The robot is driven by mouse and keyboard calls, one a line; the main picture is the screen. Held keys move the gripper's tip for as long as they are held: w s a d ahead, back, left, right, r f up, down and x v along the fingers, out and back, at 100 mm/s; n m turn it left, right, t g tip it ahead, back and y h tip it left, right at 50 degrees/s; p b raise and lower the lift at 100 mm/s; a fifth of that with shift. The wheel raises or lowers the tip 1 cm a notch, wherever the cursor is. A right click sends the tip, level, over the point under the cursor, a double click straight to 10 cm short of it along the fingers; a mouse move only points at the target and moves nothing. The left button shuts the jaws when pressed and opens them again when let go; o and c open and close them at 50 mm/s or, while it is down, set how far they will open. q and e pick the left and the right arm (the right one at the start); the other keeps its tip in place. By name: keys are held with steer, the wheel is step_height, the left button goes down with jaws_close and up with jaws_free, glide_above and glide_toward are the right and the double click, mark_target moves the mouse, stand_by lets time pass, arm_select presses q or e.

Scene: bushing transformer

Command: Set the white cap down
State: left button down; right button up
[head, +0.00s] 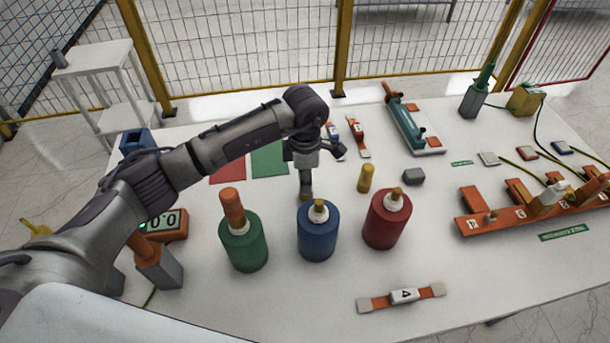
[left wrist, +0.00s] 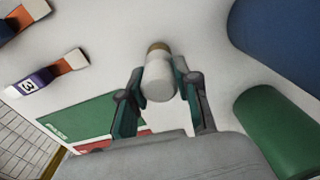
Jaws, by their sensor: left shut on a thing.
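My left gripper (head: 306,185) points down over the table, just behind the blue cylinder. In the left wrist view its two fingers (left wrist: 160,85) are shut on the white cap (left wrist: 160,80), a short white cylinder with a brass-coloured end. The cap is mostly hidden by the gripper in the head view. I cannot tell whether it touches the table. A green mat (head: 269,160) and a red mat (head: 228,170) lie left of the gripper. My right gripper is not in view.
Green (head: 243,245), blue (head: 317,235) and red (head: 386,222) cylinders stand in front. A brass cylinder (head: 366,180) and a grey block (head: 413,176) are to the right. An orange rack (head: 490,222) stands far right. A link marked 4 (head: 402,296) lies near the front edge.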

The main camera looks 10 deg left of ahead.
arm_select(q)
steer(key=shift+f, duration=0.1)
steer(key=c, duration=1.3)
jaws_free()
steer(key=shift+f, duration=0.1)
steer(key=o, duration=0.5)
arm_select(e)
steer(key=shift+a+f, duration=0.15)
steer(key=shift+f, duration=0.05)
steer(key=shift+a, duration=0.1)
arm_select(q)
steer(key=shift+r, duration=0.5)
step_height(320, 180, up, 11)
steer(key=b, duration=0.4)
steer(key=shift+f, duration=0.2)
steer(key=shift+r, duration=0.45)
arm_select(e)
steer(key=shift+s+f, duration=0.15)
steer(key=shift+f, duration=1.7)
